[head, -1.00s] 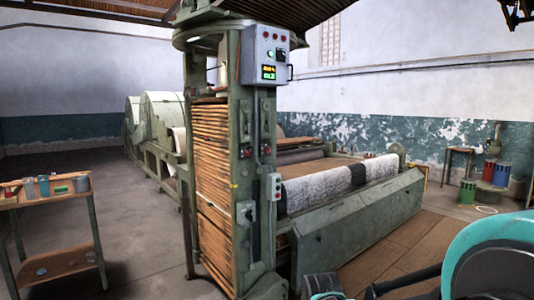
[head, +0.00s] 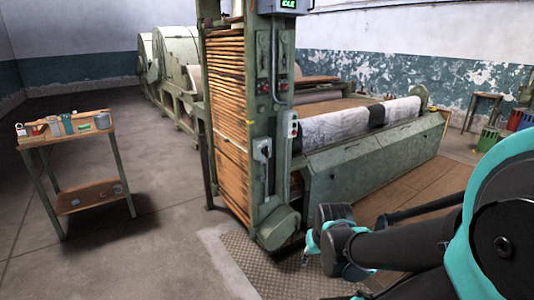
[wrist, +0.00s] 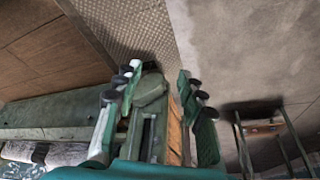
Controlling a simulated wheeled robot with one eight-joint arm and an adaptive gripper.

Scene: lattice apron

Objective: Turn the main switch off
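A grey switch box with a lever handle (head: 263,150), which looks like the main switch, is mounted low on the front of the green machine column (head: 264,195). I cannot tell its lever position at this size. A control box (head: 282,5) with a lit green display is cut off by the top edge. My gripper (head: 308,250) is low, to the right of the column's foot and below the switch box. In the wrist view my gripper (wrist: 158,75) has its fingers wide apart, empty, with the column's green base and wooden slats showing between them.
A small push-button box (head: 292,124) sits on the column's right side. A long green machine bed (head: 370,165) extends right. A wooden side table (head: 92,192) with several containers stands left. A patterned floor plate (head: 255,265) lies before the column; the floor between is clear.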

